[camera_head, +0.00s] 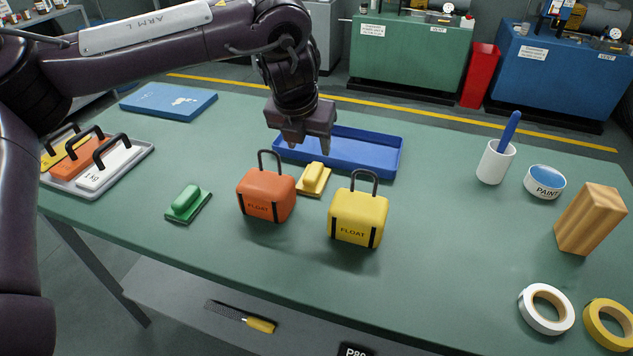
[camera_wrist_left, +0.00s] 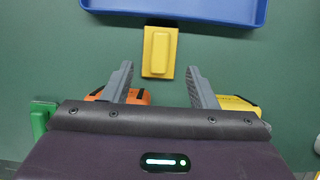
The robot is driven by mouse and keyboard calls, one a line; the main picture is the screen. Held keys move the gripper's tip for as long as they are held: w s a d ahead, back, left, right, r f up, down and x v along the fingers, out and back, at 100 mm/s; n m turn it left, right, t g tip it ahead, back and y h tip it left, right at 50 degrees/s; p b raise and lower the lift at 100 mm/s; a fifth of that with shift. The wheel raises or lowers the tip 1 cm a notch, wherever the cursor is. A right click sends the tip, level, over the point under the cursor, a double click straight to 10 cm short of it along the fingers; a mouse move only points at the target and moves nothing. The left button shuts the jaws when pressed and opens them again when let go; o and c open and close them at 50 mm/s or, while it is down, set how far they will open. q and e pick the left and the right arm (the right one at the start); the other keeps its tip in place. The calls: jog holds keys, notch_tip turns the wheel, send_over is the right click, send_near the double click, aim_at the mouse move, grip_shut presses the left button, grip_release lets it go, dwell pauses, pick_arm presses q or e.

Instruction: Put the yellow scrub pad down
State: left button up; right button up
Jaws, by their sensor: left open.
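The yellow scrub pad (camera_head: 314,179) lies on the green table, between the orange float and the blue tray. In the left wrist view the pad (camera_wrist_left: 159,52) shows whole, just in front of the tray and ahead of the fingertips. My left gripper (camera_head: 304,148) hangs above the table near the pad, fingers downward. Its two fingers (camera_wrist_left: 161,70) are apart with nothing between them. The pad looks apart from the gripper. My right gripper does not show in either view.
An orange float (camera_head: 266,196) and a yellow float (camera_head: 358,218) stand close in front. A blue tray (camera_head: 372,152) lies behind, empty where visible. A green scrub pad (camera_head: 187,204) lies left. The table's right middle (camera_head: 460,240) is clear.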

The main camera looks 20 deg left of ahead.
aim_at(314, 170)
pick_arm(q)
jog(key=shift+x, duration=0.85)
jog(key=x, duration=0.7)
jog(key=shift+s+f, duration=0.1)
jog(key=shift+s, duration=0.35)
jog(key=shift+c, duration=0.2)
jog(key=c, duration=1.1)
